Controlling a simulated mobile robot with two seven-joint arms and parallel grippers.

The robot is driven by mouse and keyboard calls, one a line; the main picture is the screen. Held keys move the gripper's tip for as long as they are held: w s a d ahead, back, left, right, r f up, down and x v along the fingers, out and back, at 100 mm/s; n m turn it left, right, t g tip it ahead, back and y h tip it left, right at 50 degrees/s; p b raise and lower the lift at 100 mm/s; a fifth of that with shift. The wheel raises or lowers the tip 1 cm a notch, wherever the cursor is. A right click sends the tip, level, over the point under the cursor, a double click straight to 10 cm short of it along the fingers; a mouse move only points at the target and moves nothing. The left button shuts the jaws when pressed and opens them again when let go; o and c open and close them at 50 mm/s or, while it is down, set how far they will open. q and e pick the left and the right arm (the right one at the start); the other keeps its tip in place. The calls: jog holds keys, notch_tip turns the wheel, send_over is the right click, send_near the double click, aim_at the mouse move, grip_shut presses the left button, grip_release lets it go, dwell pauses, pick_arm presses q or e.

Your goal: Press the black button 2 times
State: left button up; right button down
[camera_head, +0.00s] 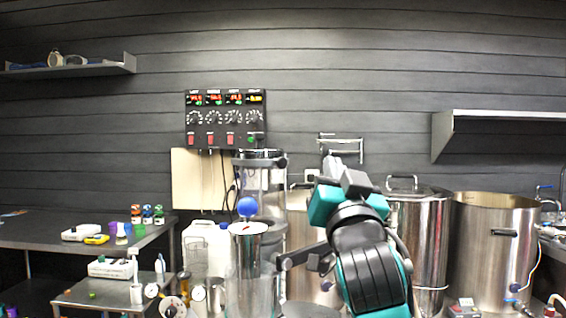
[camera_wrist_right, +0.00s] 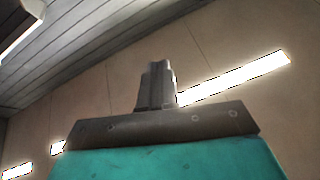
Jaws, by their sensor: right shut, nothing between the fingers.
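A black control panel (camera_head: 225,120) hangs on the dark wall, left of centre in the head view. It has red displays, a row of knobs, red switches and small green lights. I cannot pick out a separate black button at this size. My right gripper (camera_head: 338,163) is raised to the right of the panel and lower than it, apart from it. Its fingers (camera_wrist_right: 157,85) are shut and empty in the right wrist view, with only ceiling and lights beyond. My left gripper is not in view.
Steel kettles (camera_head: 496,245) stand at the right, and a glass column (camera_head: 262,185) stands below the panel. A wall shelf (camera_head: 490,122) is at the right. A dark table (camera_head: 60,235) with bottles is at the left. The wall between panel and right shelf is mostly open.

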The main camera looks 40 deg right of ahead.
aim_at(281, 163)
jog(key=shift+w, duration=0.1)
jog(key=w, duration=0.8)
jog(key=shift+w+a+b, duration=0.2)
jog(key=shift+w+b, duration=0.1)
jog(key=shift+b, duration=0.15)
dwell(1.7)
jog(key=shift+w, duration=0.4)
jog(key=shift+w, duration=0.5)
dwell(0.6)
dwell(0.4)
jog(key=shift+s, duration=0.9)
